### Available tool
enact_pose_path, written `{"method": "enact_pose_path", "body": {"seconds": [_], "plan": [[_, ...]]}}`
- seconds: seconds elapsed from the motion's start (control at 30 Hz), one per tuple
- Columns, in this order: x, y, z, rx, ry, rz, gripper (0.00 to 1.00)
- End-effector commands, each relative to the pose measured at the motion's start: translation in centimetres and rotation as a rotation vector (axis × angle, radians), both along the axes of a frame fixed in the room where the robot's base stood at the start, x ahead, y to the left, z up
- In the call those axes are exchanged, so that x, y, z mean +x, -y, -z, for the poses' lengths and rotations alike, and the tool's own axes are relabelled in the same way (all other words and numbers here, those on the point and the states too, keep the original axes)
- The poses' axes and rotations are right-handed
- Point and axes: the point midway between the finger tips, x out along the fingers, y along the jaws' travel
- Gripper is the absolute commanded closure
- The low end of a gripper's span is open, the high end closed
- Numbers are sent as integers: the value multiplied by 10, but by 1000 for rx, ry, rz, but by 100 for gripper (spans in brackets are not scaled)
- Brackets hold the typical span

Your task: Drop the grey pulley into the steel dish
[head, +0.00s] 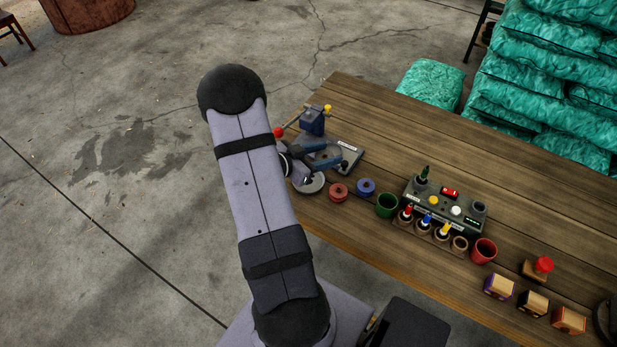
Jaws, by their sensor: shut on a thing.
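My gripper (303,168) is partly hidden behind my own arm, above the left end of the wooden table. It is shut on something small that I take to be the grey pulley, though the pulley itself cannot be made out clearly. The round steel dish (314,188) is on the table at the near left edge, just below my gripper. Its left part is close to my arm, and its inside is partly covered. I cannot tell the height of the gripper above the dish.
A red pulley (338,193) and a blue pulley (365,187) lie right of the dish. Behind is a grey-based device (349,155) with a blue block (312,120). Further right are a green cup (386,206), a control box (458,219), a red cup (484,251) and several wooden blocks.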

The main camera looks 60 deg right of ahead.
Motion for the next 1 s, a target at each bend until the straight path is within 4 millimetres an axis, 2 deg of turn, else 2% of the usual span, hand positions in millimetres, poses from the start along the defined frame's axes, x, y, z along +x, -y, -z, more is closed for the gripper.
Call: {"method": "enact_pose_path", "body": {"seconds": [0.1, 0.3, 0.67, 1.0], "plan": [[23, 9, -3, -2, 1, -90, 86], [46, 13, -3, 0, 0, -201, 86], [48, 12, 2, -1, 1, -227, 86], [48, 12, 28, -1, 1, -227, 86]]}}
